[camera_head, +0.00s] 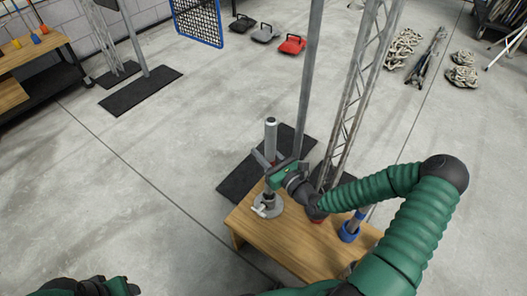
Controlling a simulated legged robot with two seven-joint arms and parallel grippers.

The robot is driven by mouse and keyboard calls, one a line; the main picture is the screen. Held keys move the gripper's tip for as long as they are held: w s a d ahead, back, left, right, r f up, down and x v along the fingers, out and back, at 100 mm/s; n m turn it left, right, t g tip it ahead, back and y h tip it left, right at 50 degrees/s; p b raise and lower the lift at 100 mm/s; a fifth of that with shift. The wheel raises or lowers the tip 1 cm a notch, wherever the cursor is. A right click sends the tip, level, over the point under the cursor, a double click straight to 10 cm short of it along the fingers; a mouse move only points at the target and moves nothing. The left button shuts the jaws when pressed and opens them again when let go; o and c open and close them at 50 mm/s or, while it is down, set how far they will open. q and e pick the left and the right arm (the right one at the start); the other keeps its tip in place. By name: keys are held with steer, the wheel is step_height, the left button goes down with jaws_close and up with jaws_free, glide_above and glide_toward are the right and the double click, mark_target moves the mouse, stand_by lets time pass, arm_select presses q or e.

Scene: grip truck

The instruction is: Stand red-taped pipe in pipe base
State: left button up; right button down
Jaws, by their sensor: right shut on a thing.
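My right gripper (266,163) is shut around a grey pipe (271,133) that stands close to upright. The pipe is above the round grey pipe base (267,208) on the wooden bench. A darker section shows below the gripper, just over the base. I cannot tell whether the pipe's lower end is inside the base or just above it. No red tape shows on the visible part of the pipe. Green and black parts of my left arm show at the bottom left edge, but its fingers do not show.
A blue holder (349,232) with another pipe stands on the wooden bench (300,250), near a small red piece (318,221) partly behind my arm. A tall pole (309,80) and lattice truss (352,100) rise behind the bench. Open floor lies to the left.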

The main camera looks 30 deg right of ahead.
steer(key=shift+f, duration=0.15)
steer(key=shift+f+b, duration=0.95)
steer(key=shift+f, duration=0.7)
steer(key=shift+r, duration=0.1)
